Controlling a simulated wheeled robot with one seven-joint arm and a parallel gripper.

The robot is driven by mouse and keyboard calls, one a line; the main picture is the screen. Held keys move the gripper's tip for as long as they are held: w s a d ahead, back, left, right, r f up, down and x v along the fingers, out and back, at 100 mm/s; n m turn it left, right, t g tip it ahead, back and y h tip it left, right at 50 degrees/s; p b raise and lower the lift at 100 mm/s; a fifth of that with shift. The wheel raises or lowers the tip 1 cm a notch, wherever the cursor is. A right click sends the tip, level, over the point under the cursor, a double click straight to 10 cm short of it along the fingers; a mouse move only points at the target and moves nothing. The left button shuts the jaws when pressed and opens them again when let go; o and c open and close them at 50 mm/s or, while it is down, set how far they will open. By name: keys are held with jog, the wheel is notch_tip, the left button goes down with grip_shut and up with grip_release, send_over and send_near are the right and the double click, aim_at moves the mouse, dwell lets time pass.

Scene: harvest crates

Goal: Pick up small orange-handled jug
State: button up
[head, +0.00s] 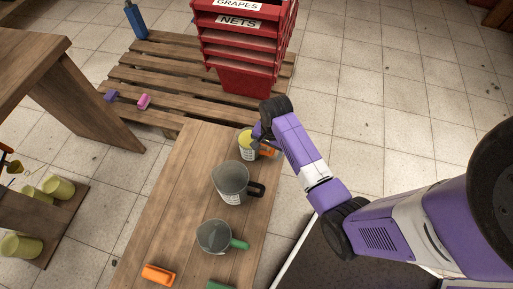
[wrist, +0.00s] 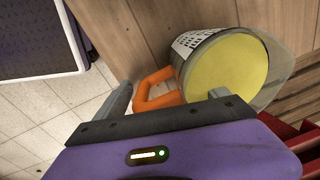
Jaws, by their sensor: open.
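The small orange-handled jug (head: 246,147) stands at the far end of the wooden bench (head: 187,190). It is clear-walled with a printed scale and looks yellow inside. My gripper (head: 262,132) is at the jug's right side in the head view, and my wrist partly covers the jug there. In the wrist view the jug (wrist: 226,75) fills the upper right. Its orange handle (wrist: 152,92) lies between the two fingers of my gripper (wrist: 172,92), which are apart. The right finger overlaps the jug body in the picture; I cannot tell whether it touches.
A larger grey jug with a black handle (head: 231,180) and a green-handled jug (head: 212,237) stand nearer on the bench. An orange item (head: 158,275) lies at its near end. Red crates (head: 240,45) stand on a pallet (head: 165,75) behind. Tiled floor is clear at upper right.

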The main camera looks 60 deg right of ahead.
jog(key=shift+f, duration=0.1)
grip_shut()
jog(key=shift+w, duration=0.1)
jog(key=shift+r, duration=0.2)
notch_tip(320, 180, up, 20)
jog(key=p, duration=0.4)
jog(key=shift+f+p, duration=0.15)
jog(key=shift+p, duration=0.2)
